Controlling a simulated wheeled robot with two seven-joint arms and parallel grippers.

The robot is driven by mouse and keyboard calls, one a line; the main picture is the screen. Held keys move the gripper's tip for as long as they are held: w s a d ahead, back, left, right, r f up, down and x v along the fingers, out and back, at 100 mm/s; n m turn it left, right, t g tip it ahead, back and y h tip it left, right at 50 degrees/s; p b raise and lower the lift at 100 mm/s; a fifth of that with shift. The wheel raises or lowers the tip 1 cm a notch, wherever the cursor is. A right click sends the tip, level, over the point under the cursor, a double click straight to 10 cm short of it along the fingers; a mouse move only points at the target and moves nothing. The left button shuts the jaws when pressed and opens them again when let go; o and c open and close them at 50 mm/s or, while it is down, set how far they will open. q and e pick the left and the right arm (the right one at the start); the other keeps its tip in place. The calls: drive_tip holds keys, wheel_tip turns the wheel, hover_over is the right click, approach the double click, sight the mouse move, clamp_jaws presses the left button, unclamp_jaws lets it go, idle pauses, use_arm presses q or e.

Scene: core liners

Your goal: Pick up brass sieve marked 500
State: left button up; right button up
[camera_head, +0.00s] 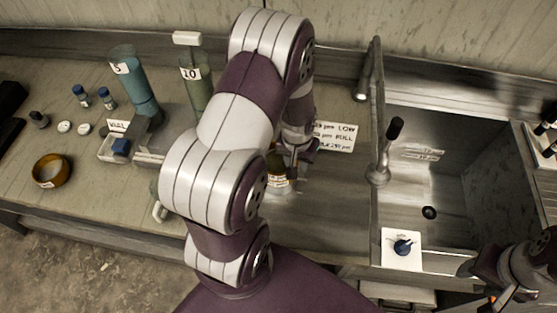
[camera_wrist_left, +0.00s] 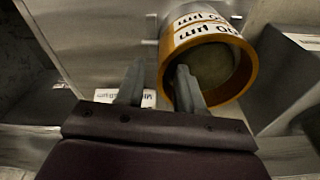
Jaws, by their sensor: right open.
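Brass sieve work (camera_wrist_left: 255,68) with a gold rim fills the upper right of the left wrist view. It carries two upside-down white labels ending in "00 µm"; their first digits are not clear. It also shows in the head view (camera_head: 278,182), mostly hidden by my left arm. My left gripper (camera_wrist_left: 160,85) is open, one finger left of the sieve and the other overlapping its round opening; contact cannot be told. In the head view the left gripper (camera_head: 297,160) is just above the sieve. My right gripper (camera_head: 497,297) is open and empty at the lower right.
Another brass ring (camera_head: 51,171) lies on the left counter. Two tall cylinders (camera_head: 136,85) (camera_head: 197,85), small bottles and a white tray (camera_head: 113,149) stand left of my arm. A sink (camera_head: 440,170) with a faucet (camera_head: 376,100) is at right. A sign (camera_head: 335,137) lies behind the gripper.

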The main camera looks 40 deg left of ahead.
use_arm(q)
clamp_jaws()
